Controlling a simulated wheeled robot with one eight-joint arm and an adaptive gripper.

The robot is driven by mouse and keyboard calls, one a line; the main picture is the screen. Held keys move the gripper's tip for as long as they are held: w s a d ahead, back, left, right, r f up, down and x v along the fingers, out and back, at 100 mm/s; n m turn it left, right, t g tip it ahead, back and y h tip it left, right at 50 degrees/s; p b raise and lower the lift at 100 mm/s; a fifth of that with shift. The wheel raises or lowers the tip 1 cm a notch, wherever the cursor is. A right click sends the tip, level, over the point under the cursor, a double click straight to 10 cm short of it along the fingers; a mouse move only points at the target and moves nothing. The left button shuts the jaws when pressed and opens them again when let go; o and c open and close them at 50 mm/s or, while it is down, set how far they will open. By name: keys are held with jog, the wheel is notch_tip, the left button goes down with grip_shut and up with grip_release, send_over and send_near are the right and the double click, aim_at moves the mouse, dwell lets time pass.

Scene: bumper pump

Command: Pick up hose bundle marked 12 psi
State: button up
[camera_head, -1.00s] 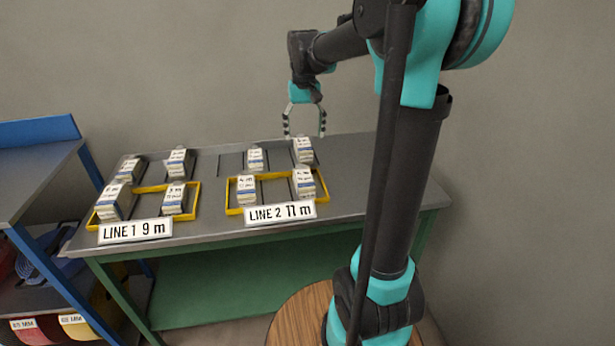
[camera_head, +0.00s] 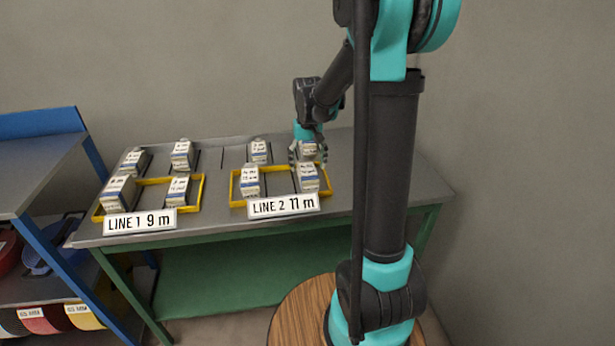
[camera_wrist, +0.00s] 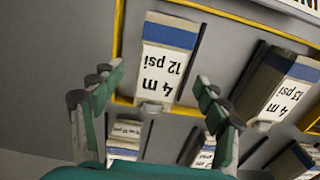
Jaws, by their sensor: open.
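The hose bundle marked 12 psi (camera_wrist: 168,62) is a pale block with a blue band and a label reading 4 m, 12 psi, upside down in the wrist view. It seems to be the right bundle in the yellow LINE 2 frame in the head view (camera_head: 308,180). My gripper (camera_head: 308,158) is open, pointing down just behind that bundle and over the back row. In the wrist view its fingers (camera_wrist: 158,86) spread to either side of the bundle's near end, with no visible grip. Height above it is hard to judge.
A 13 psi bundle (camera_wrist: 280,88) stands beside it, in the same LINE 2 frame (camera_head: 235,203). Back-row bundles (camera_wrist: 124,138) lie close under my gripper, partly hidden. The LINE 1 frame (camera_head: 203,190) is left. The table's right end (camera_head: 395,185) is clear.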

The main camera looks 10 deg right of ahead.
jog(key=shift+f, duration=1.45)
jog(key=c, duration=1.6)
jog(key=shift+r, duration=0.15)
